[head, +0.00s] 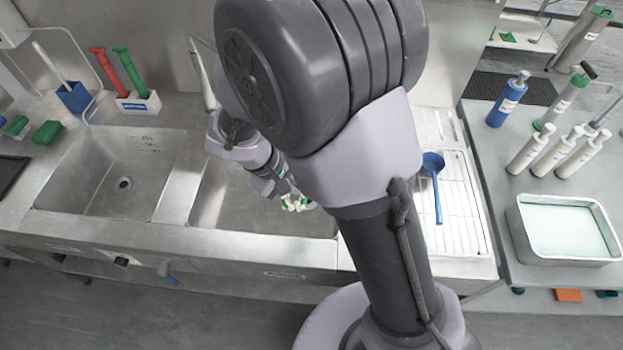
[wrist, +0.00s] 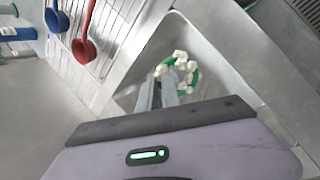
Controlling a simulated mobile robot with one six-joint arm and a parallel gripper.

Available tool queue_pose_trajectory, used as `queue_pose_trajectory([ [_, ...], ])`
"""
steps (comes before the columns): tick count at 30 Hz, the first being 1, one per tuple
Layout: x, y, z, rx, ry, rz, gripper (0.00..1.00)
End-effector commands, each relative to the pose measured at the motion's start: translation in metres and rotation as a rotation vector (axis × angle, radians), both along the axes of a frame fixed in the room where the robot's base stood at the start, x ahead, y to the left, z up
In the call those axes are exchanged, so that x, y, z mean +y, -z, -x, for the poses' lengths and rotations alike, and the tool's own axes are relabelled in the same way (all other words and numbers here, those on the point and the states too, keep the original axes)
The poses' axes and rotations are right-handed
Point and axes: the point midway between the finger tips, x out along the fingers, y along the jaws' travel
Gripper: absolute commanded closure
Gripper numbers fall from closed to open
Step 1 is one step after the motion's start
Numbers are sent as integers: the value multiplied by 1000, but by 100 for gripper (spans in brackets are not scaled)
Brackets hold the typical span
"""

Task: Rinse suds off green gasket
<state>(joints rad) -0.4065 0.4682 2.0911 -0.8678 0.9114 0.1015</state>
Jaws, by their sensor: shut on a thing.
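The green gasket (head: 297,203) is a ring with white suds in clumps on it. It also shows in the wrist view (wrist: 194,76), where suds cover much of its face. My gripper (wrist: 165,88) is shut on the near edge of the gasket and holds it over the right sink basin (head: 232,200). In the head view my gripper (head: 286,194) is partly hidden by my arm. A tap or spray pipe (head: 203,82) stands behind the right basin. No running water can be made out.
The left basin (head: 125,165) is empty. A drainboard rack (head: 462,200) on the right holds a blue ladle (head: 437,190) and a red ladle (wrist: 84,46). Further right are several bottles (head: 530,150) and a metal tray of pale liquid (head: 525,245). Brushes (head: 130,75) stand behind the left basin.

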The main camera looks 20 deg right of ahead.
Motion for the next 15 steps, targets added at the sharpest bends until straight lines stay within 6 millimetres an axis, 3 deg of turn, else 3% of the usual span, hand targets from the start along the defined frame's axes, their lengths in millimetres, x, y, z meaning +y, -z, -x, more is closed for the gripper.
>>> queue_pose_trajectory([
  [1,11,-15,2,-2,-92,5,100],
  [15,109,-73,14,-34,-852,44,100],
])
